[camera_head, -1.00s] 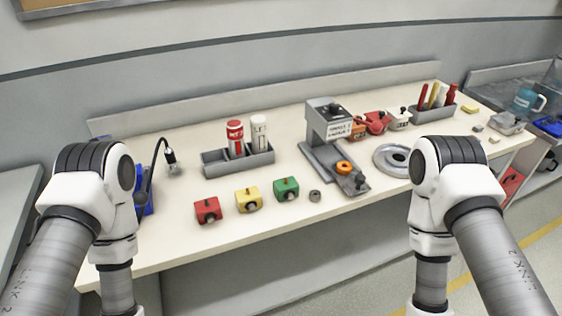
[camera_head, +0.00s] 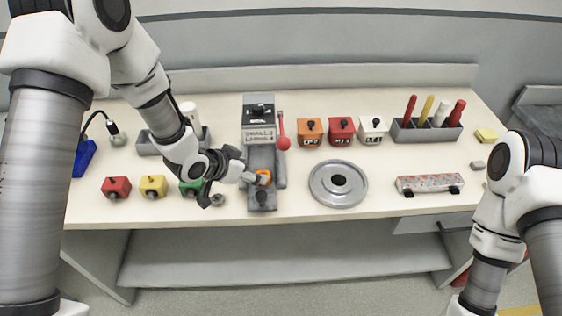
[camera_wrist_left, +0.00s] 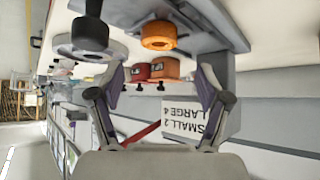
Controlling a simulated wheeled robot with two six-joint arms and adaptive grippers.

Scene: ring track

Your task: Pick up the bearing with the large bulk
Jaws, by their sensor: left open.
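An orange ring (camera_head: 264,177), which looks like a bearing, sits on the bed of the grey press (camera_head: 262,195). It also shows in the wrist view (camera_wrist_left: 158,36). My left gripper (camera_head: 228,187) is open and empty, just left of the press, with one finger close to the orange ring. In the wrist view the ring lies beyond the open fingers (camera_wrist_left: 162,80). A small grey ring (camera_head: 218,200) lies on the table by the other finger. The press sign (camera_wrist_left: 193,118) reads SMALL 2, LARGE 4. My right gripper is out of view; only its arm shows.
Red (camera_head: 116,187), yellow (camera_head: 153,186) and green (camera_head: 190,188) blocks stand left of the press. A round grey plate (camera_head: 338,184) and a speckled bar (camera_head: 430,183) lie right. Orange, red and white boxes (camera_head: 341,131) stand behind. A red-knobbed lever (camera_head: 283,142) is beside the press.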

